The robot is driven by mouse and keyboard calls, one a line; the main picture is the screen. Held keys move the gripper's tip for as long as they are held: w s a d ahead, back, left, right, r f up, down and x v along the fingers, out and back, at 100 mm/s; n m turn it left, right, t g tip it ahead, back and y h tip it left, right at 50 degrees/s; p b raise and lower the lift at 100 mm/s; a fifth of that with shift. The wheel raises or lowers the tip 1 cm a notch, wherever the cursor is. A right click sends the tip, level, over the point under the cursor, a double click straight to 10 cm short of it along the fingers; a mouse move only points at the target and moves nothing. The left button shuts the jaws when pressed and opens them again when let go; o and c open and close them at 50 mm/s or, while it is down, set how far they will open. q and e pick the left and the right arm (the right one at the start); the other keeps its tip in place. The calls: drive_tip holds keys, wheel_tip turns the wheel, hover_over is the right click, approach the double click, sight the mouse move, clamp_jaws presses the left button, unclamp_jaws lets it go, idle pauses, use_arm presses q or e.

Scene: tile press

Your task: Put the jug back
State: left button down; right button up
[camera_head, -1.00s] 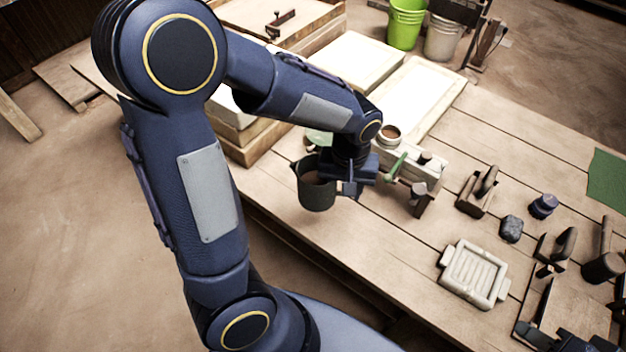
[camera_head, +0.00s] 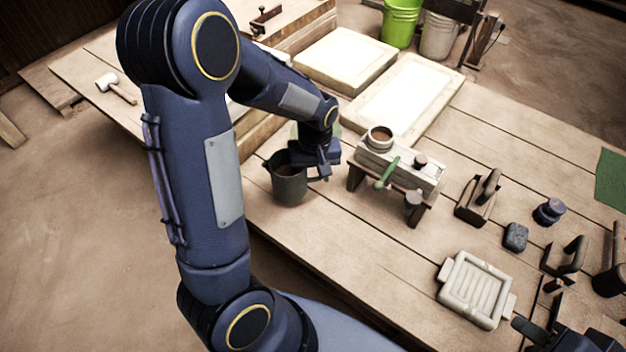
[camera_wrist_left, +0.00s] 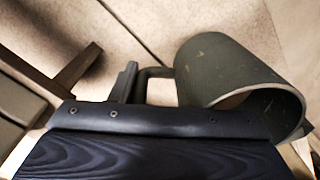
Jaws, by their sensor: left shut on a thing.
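The dark grey-green jug (camera_head: 289,187) is at the table's near left edge, upright, with brown contents showing at its mouth. My left gripper (camera_head: 321,172) is shut on its handle, on the jug's right side. In the left wrist view the jug (camera_wrist_left: 225,75) lies to the right, its handle running to my gripper's finger (camera_wrist_left: 127,84). I cannot tell whether the jug's base touches the table. My right gripper (camera_head: 560,337) is partly in view at the bottom right corner; its jaws are not clear.
Right of the jug stands a small wooden bench (camera_head: 400,170) with a brown-filled bowl (camera_head: 379,138) and a green lever (camera_head: 386,173). Stacked boards and pale framed slabs (camera_head: 403,98) lie behind. A ribbed mould (camera_head: 475,288) and several tools lie further right. Table planks between are clear.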

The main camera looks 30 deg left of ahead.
use_arm(q)
drive_tip(key=shift+w+a+f, duration=0.3)
drive_tip(key=shift+w+f, duration=0.05)
drive_tip(key=shift+f, duration=0.15)
drive_tip(key=shift+w+a+f, duration=0.1)
drive_tip(key=shift+w+f, duration=0.05)
drive_tip(key=shift+f, duration=0.8)
drive_tip(key=shift+w+a+f, duration=0.1)
drive_tip(key=shift+f, duration=0.85)
drive_tip(key=shift+f, duration=0.1)
drive_tip(key=c, duration=0.8)
unclamp_jaws()
drive_tip(key=shift+b, duration=0.3)
